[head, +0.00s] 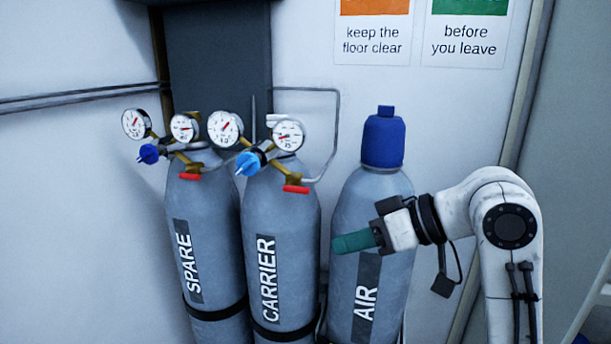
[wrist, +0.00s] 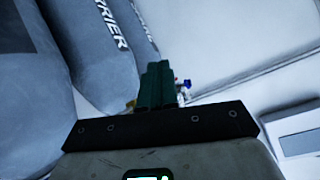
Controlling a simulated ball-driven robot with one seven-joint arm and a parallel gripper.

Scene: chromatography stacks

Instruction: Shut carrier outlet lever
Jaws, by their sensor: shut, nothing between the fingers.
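The carrier cylinder (head: 282,235) stands in the middle of three grey gas cylinders in the head view. Its regulator has two gauges, a blue knob (head: 248,162) and a red outlet lever (head: 296,189) at the lower right of the brass body. The lever lies roughly level, pointing across the picture. My gripper (head: 336,244) has green fingers, shut and empty, in front of the air cylinder, to the right of and below the lever, apart from it. In the wrist view the shut fingers (wrist: 157,85) point away, with part of the carrier label (wrist: 108,22) beyond them.
The spare cylinder (head: 205,240) on the left has a like regulator with its own red lever (head: 190,177). The air cylinder (head: 372,190) on the right wears a blue cap (head: 383,140). A bent grey pipe (head: 337,130) runs beside the carrier regulator. Signs (head: 374,45) hang behind.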

